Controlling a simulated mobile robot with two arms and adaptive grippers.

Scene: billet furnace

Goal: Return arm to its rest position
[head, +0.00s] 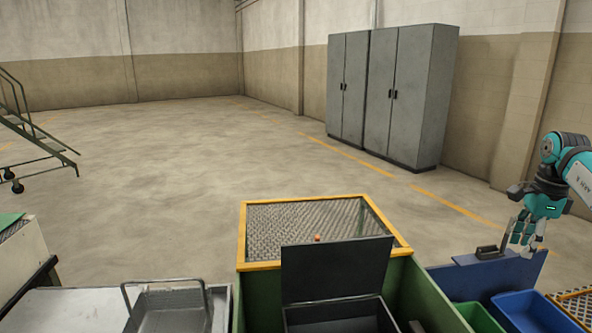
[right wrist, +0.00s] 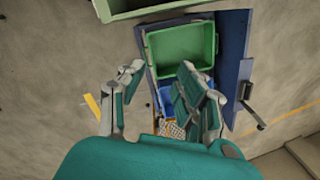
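My right gripper (head: 524,240) hangs at the right of the head view, fingers pointing down, at the blue panel (head: 476,271) of a blue unit. I cannot tell whether it touches the panel. In the right wrist view the two fingers of this gripper (right wrist: 160,105) are spread apart with nothing between them. Beyond them lie a green bin (right wrist: 181,47) and a partly hidden blue bin (right wrist: 167,98). The blue panel (right wrist: 235,50) with its dark handle (right wrist: 250,105) is to the right of the fingers. My left gripper is not in view.
A green bin (head: 478,318) and blue bin (head: 536,313) stand below my right gripper. Grey cabinets (head: 380,100) stand behind. The floor between is clear.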

